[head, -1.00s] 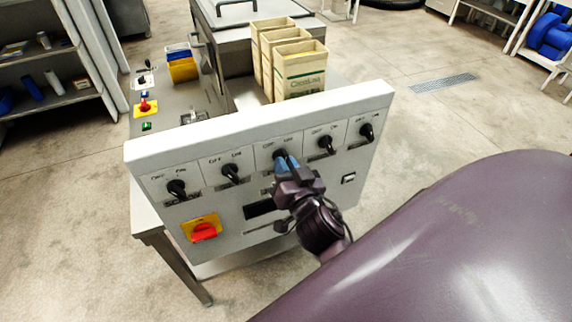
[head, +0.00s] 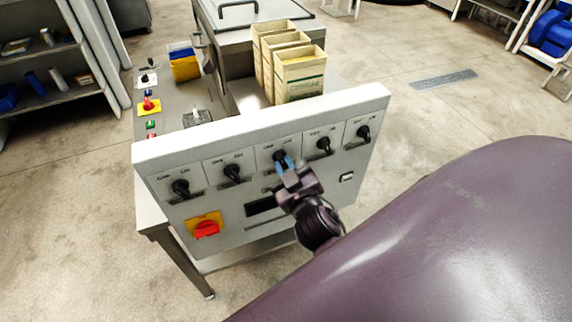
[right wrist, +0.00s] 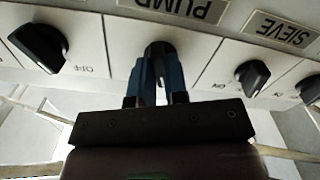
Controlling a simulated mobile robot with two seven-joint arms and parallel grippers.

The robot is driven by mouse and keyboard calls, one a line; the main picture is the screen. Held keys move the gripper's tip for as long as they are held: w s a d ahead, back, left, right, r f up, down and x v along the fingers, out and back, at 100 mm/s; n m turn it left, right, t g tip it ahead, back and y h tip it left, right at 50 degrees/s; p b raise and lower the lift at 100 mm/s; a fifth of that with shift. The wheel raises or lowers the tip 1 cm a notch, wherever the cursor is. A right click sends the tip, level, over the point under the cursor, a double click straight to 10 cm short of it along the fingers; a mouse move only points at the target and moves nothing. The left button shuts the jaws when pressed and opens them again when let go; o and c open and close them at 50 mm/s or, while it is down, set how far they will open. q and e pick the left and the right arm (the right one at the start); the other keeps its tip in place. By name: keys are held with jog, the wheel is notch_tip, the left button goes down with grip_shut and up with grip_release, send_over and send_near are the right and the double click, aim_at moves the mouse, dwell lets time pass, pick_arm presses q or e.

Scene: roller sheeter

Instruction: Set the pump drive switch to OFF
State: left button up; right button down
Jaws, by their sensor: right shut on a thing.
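The pump drive switch (head: 280,155) is the black rotary knob in the middle of a row of several on the pale control panel (head: 222,214). In the right wrist view its knob (right wrist: 159,48) sits under a label reading PUMP, upside down there. My right gripper (head: 285,163) is shut on this knob. Its blue fingers lie on either side of the knob in the right wrist view (right wrist: 158,66). The fingers hide most of the knob, so I cannot tell its setting. My left gripper is not in view.
Similar black knobs flank it: one to the left (head: 233,173) and one to the right (head: 324,145). A red rotary switch on a yellow plate (head: 206,228) is at the panel's lower left. Cream boxes (head: 301,77) stand behind the panel.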

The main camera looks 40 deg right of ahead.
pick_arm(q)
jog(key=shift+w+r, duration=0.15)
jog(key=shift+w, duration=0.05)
pick_arm(e)
jog(key=shift+r, duration=0.1)
jog(key=c, duration=1.1)
grip_release()
jog(key=shift+c, duration=0.2)
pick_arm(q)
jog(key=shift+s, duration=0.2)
